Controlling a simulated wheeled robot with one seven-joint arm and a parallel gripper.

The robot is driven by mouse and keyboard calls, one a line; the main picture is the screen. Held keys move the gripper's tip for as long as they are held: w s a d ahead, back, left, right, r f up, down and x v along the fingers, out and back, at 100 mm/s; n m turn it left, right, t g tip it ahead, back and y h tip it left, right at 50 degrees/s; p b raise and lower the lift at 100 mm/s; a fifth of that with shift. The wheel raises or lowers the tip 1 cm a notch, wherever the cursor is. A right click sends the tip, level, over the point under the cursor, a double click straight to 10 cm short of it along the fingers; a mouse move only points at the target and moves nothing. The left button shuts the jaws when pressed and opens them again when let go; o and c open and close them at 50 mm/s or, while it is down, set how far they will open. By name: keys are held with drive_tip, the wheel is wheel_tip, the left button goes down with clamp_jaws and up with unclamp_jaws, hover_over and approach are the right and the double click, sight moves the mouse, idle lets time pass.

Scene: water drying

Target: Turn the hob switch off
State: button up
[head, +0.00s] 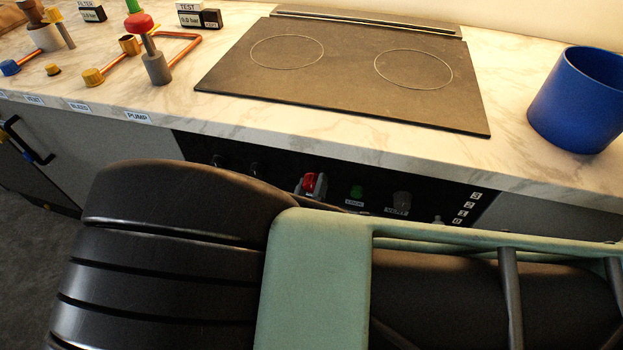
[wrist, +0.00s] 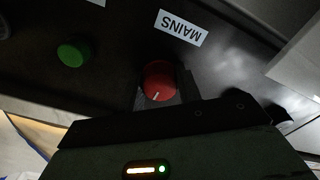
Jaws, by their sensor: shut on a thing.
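A red rotary knob (head: 310,181) sits on the black front panel below the hob (head: 345,85). In the wrist view the red knob (wrist: 158,79) has a pale pointer line and stands beside a label (wrist: 181,28) that reads MAINS, shown upside down. My gripper (wrist: 161,92) is at this knob, with grey fingers on both sides of it, shut on it. In the head view my own arm covers the lower part of the panel and most of the gripper.
A green button (head: 356,191) and a grey knob (head: 402,201) sit to the right on the panel; dark knobs (head: 256,169) are to the left. A blue pot (head: 580,100) stands at the counter's right. Pipe fittings (head: 156,66) stand at the left.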

drive_tip(key=m+b, duration=0.2)
drive_tip(key=m, duration=0.3)
drive_tip(key=shift+f, duration=0.1)
drive_tip(key=m+b, duration=0.2)
drive_tip(key=m, duration=0.2)
drive_tip(key=m+b, duration=0.3)
drive_tip(key=m, duration=0.1)
drive_tip(key=shift+f+m, duration=0.1)
drive_tip(key=shift+m, duration=0.3)
drive_tip(key=shift+m+b, duration=1.25)
drive_tip(key=shift+m, duration=0.45)
drive_tip(key=o, duration=1)
drive_tip(key=shift+r, duration=0.2)
drive_tip(key=shift+c, duration=0.2)
